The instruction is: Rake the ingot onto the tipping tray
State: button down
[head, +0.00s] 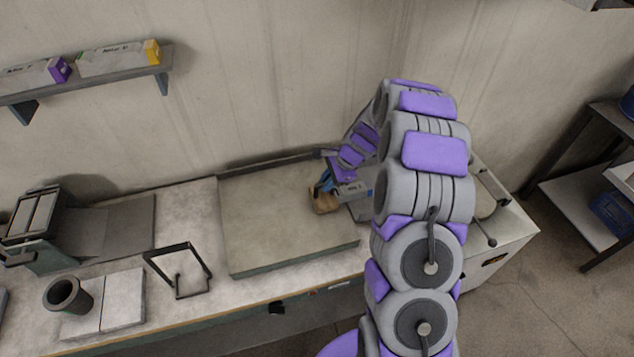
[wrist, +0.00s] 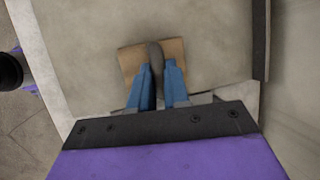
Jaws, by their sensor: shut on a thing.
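My gripper (head: 324,186) is low over the right part of a wide flat grey slab (head: 270,220) on the bench. In the wrist view its blue fingers (wrist: 160,82) are shut on a dark grey rounded bar (wrist: 156,55). A tan squarish piece (wrist: 134,62) lies under or behind the bar; it shows as a brown block (head: 323,203) at the fingertips in the head view. I cannot tell whether bar and tan piece are joined, or which is the rake or ingot. My arm hides the bench's right part. I cannot identify the tipping tray for certain.
Left of the slab stand a dark open frame (head: 180,270), a dark cup (head: 67,295) near pale blocks (head: 112,300), and a machine with a grey sloping plate (head: 120,229). A wall shelf (head: 90,80) holds boxes. A dark ledge (head: 270,162) runs behind the slab.

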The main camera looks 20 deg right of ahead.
jog(key=shift+d+p, duration=0.4)
jog(key=shift+d, duration=0.5)
jog(key=shift+d+p, duration=1.4)
jog(key=shift+d, duration=3.95)
jog(key=shift+a+p, duration=0.3)
jog(key=shift+a, duration=0.95)
notch_tip(320, 180, up, 7)
jog(key=p, duration=0.4)
jog(key=shift+a, duration=0.4)
